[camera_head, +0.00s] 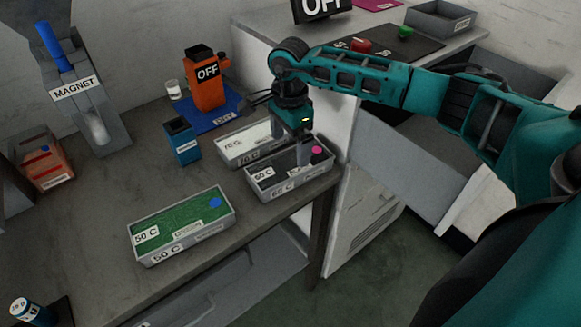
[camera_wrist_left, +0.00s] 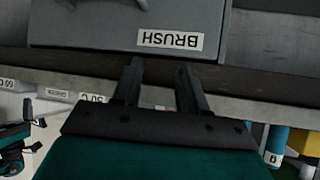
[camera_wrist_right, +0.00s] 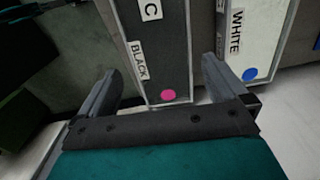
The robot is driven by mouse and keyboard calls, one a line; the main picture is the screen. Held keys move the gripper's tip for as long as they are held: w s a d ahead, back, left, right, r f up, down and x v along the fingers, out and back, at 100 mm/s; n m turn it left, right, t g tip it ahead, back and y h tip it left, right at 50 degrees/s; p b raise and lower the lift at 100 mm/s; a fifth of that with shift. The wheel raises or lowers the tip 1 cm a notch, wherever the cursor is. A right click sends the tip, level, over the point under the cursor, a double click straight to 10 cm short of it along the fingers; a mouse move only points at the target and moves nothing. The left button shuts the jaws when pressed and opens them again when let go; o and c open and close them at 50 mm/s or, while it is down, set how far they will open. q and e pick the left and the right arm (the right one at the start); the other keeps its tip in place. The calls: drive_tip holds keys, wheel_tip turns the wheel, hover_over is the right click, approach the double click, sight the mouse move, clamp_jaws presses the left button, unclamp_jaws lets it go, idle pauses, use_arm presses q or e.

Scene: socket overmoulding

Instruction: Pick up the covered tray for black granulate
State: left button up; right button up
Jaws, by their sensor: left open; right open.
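The black granulate tray (camera_head: 262,186) is a grey rectangular box with a dark top, "60 C" labels and a pink dot. It stands near the table's right edge. In the right wrist view the tray (camera_wrist_right: 160,45) shows its "BLACK" label and pink dot. I cannot clearly make out a separate cover. My right gripper (camera_head: 302,150) is open and points down over the tray's pink-dot end. In its wrist view the gripper's fingers (camera_wrist_right: 161,68) are apart, one to each side of the tray. My left gripper (camera_wrist_left: 159,67) is open and empty, outside the head view.
A white granulate tray (camera_head: 232,150) stands close behind the black one. A green tray (camera_head: 185,222) marked "50 C" lies to the left. A blue container (camera_head: 182,142) and an orange "OFF" device (camera_head: 205,82) stand behind. A box labelled "BRUSH" (camera_wrist_left: 100,22) is ahead of my left gripper.

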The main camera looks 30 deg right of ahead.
sight(291, 162)
wheel_tip(291, 162, down, 8)
drive_tip(key=shift+d+r, duration=0.1)
idle(0.4)
drive_tip(key=c, duration=1.1)
